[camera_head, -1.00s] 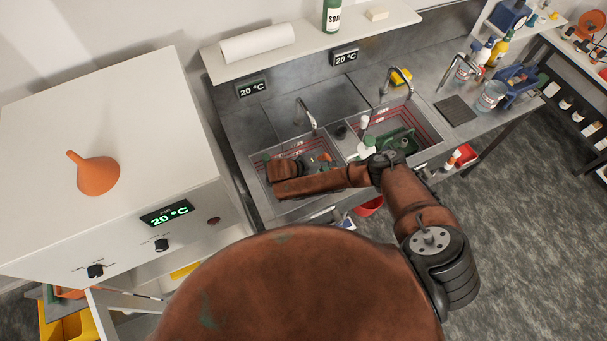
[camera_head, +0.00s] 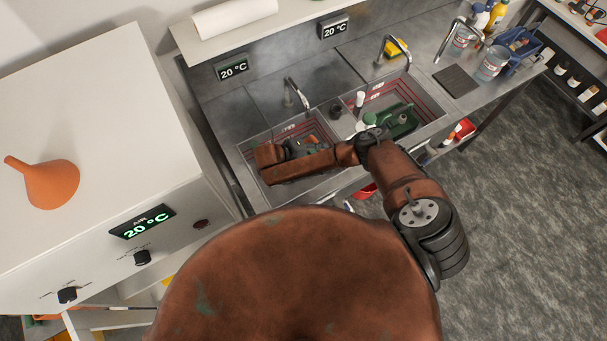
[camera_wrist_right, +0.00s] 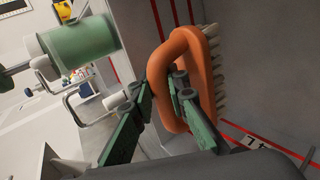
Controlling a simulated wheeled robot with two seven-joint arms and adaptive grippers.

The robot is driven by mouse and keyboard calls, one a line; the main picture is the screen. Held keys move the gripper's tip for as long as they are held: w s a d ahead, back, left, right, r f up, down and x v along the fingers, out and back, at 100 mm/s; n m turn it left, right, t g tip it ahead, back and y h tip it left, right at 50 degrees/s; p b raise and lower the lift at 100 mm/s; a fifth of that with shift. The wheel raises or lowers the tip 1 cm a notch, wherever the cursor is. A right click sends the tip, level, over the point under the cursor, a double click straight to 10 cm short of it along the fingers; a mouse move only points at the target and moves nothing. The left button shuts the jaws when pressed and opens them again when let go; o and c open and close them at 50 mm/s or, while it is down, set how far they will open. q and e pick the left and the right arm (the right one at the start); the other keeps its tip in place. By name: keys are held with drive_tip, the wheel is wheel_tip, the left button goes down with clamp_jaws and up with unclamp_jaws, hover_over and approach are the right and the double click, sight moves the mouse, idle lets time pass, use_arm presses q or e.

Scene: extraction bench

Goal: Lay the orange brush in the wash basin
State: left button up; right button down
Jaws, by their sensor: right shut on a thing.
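The orange brush shows large in the right wrist view (camera_wrist_right: 182,62), with a looped handle and pale bristles facing right. My right gripper (camera_wrist_right: 162,92) has its green fingers shut on that handle. In the head view my right gripper (camera_head: 308,146) is over the left wash basin (camera_head: 283,134), and the arm hides much of that basin. Only small orange bits show by the fingers there. Grey wall and red stripes lie behind the brush in the wrist view; I cannot tell whether it touches the basin. My left gripper is not in view.
The right basin (camera_head: 428,104) holds a green object (camera_head: 398,121). Faucets (camera_head: 297,92) rise behind both basins. A white oven-like cabinet (camera_head: 95,110) with an orange funnel (camera_head: 50,184) stands left. A blue crate (camera_head: 522,45) is on the right counter.

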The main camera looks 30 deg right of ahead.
wheel_tip(320, 180, down, 6)
drive_tip(key=b, duration=0.5)
drive_tip(key=shift+f, duration=0.2)
drive_tip(key=shift+f+b, duration=0.4)
drive_tip(key=shift+f, duration=1.65)
drive_tip(key=shift+f, duration=0.15)
drive_tip(key=c, duration=1.9)
unclamp_jaws()
